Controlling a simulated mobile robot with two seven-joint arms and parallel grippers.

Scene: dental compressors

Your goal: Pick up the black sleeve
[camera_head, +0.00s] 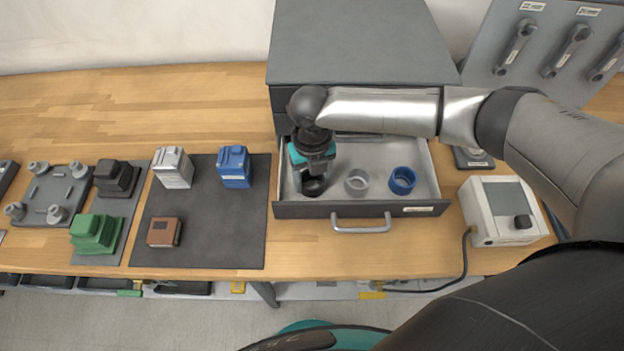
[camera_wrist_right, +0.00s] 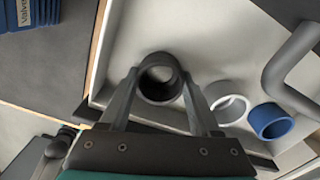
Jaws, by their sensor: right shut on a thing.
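The black sleeve (camera_head: 314,186) is in the left part of the open drawer (camera_head: 300,211). It also shows in the right wrist view (camera_wrist_right: 160,78) as a dark ring between the fingers. My right gripper (camera_head: 316,176) reaches down into the drawer from above and is shut on the black sleeve. In the right wrist view the gripper fingers (camera_wrist_right: 160,90) lie on both sides of the sleeve. Whether the sleeve still touches the drawer floor I cannot tell. My left gripper is not in view.
A grey sleeve (camera_head: 357,182) and a blue sleeve (camera_head: 402,181) stand to the right in the same drawer. A dark mat (camera_head: 210,235) left of the drawer holds silver, blue and brown blocks. A white box with a screen (camera_head: 503,212) stands right of the drawer.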

